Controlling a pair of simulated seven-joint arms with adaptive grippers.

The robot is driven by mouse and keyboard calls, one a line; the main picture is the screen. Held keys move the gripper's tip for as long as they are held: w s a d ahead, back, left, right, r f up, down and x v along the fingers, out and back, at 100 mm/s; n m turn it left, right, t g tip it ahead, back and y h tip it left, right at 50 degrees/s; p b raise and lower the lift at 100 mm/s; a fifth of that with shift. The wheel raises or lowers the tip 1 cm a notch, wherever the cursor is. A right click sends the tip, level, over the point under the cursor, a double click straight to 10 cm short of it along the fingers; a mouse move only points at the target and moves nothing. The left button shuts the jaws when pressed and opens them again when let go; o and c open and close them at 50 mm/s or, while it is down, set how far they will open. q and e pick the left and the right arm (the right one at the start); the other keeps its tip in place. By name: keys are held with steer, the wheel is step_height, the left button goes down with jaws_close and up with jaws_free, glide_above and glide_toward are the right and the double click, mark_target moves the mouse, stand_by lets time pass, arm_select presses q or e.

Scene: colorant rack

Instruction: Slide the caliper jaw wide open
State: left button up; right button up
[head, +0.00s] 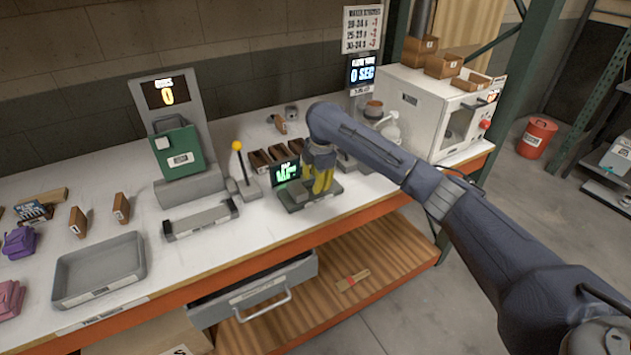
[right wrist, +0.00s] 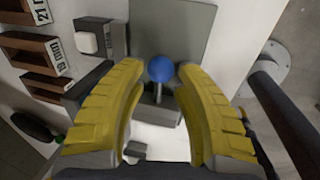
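The caliper (head: 297,201) is a grey device on the bench with a small green-lit display (head: 287,172). In the right wrist view a blue ball knob (right wrist: 160,69) stands on a short stem over a grey block (right wrist: 160,115), which looks like the caliper's jaw. My right gripper (head: 321,181) reaches down over the caliper with yellow fingers. In the right wrist view the right gripper (right wrist: 160,76) is open, with a finger on each side of the knob and gaps between. In the head view the fingers hide the knob and much of the jaw. My left gripper is not in view.
Small brown boxes (head: 260,160) stand behind the caliper. A yellow-knobbed lever (head: 237,146) and a green container (head: 178,150) stand to its left. A grey tray (head: 98,270) lies farther left. A drawer (head: 255,290) hangs open below the bench edge. A white machine (head: 420,105) stands right.

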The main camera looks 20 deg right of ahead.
steer(key=shift+o, duration=0.3)
steer(key=shift+f, duration=0.1)
jaws_close()
stand_by(0.4)
